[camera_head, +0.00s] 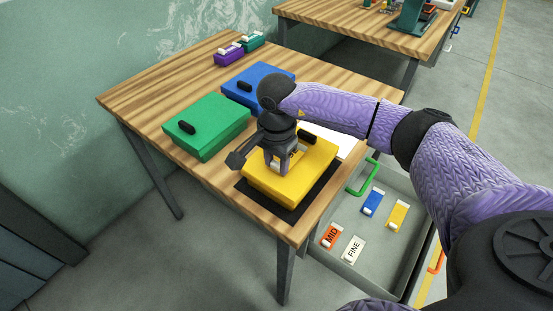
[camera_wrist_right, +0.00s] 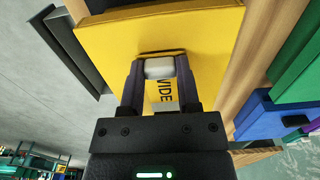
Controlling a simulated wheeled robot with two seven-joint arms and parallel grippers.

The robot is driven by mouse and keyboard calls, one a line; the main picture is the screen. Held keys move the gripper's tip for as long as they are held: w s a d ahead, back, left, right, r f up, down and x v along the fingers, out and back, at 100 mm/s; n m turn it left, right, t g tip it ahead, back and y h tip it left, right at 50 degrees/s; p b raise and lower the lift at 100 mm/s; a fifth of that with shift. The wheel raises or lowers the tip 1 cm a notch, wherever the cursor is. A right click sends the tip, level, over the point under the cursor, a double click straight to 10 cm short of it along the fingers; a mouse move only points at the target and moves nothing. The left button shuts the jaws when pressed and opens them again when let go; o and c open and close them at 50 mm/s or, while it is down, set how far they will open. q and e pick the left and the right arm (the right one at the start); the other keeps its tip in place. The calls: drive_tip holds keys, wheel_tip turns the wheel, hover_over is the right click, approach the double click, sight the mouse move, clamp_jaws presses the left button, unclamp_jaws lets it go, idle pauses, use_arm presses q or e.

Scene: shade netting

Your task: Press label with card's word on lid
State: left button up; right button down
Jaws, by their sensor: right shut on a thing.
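The yellow box with its lid (camera_head: 300,180) sits on a black mat (camera_head: 326,186) at the table's near right corner; its lid also fills much of the right wrist view (camera_wrist_right: 205,35). My right gripper (camera_head: 280,168) points down over this lid. In the right wrist view its fingers (camera_wrist_right: 160,72) are shut on a label with a white grip (camera_wrist_right: 159,68) and a yellow face (camera_wrist_right: 162,93) reading "VIDE", the first letter partly hidden. The label is at or just above the lid; I cannot tell whether it touches. A white sheet (camera_head: 338,138) lies behind my arm, its writing hidden.
Green (camera_head: 205,125) and blue (camera_head: 250,90) boxes with black handles stand left and behind. Purple (camera_head: 229,56) and teal (camera_head: 253,41) labels lie at the back. A grey tray (camera_head: 373,268) at right holds orange "MID" (camera_head: 332,236), white "FINE" (camera_head: 353,249), blue and yellow labels.

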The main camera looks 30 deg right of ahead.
drive_tip(key=shift+f+b, duration=0.3)
drive_tip(key=shift+f, duration=0.05)
idle(0.3)
idle(0.4)
drive_tip(key=shift+c, duration=1.2)
unclamp_jaws()
drive_tip(key=shift+r, duration=0.1)
